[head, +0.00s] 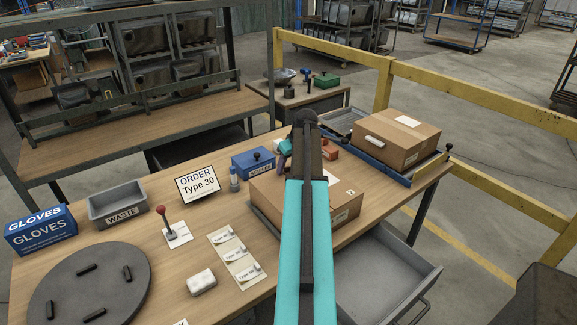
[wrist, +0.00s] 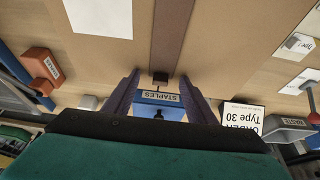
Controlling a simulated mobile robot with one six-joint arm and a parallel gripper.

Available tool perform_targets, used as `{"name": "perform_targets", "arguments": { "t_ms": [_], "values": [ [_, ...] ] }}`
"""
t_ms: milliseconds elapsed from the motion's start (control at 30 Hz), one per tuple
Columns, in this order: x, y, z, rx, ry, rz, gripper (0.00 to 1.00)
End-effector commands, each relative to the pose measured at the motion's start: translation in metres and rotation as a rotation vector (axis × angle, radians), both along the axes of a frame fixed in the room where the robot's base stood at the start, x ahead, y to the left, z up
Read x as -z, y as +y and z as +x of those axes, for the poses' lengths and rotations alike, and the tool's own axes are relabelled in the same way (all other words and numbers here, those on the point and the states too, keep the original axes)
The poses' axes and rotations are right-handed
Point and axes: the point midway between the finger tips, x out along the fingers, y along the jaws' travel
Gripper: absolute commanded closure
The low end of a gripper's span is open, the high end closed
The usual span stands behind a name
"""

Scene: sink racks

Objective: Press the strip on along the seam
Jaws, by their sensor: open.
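The arm hides most of the gripper in the head view.
A blue staples box (head: 254,163), an order sign (head: 197,184), a waste bin (head: 118,204) and a gloves box (head: 40,231) stand on the bench. A red-brown block (wrist: 42,68) lies beside the carton. Another closed carton (head: 396,140) stands at the back right. An open grey drawer (head: 385,280) juts out.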

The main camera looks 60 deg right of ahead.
Motion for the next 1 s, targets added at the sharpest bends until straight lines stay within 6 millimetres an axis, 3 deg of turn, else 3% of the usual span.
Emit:
{"name": "perform_targets", "arguments": {
  "t_ms": [467,1000],
  "values": [
    [-0.011,0.002,-0.004,0.0,-0.001,0.0,0.48],
    [-0.069,0.009,-0.027,0.0,-0.002,-0.001,0.48]
  ]
}}
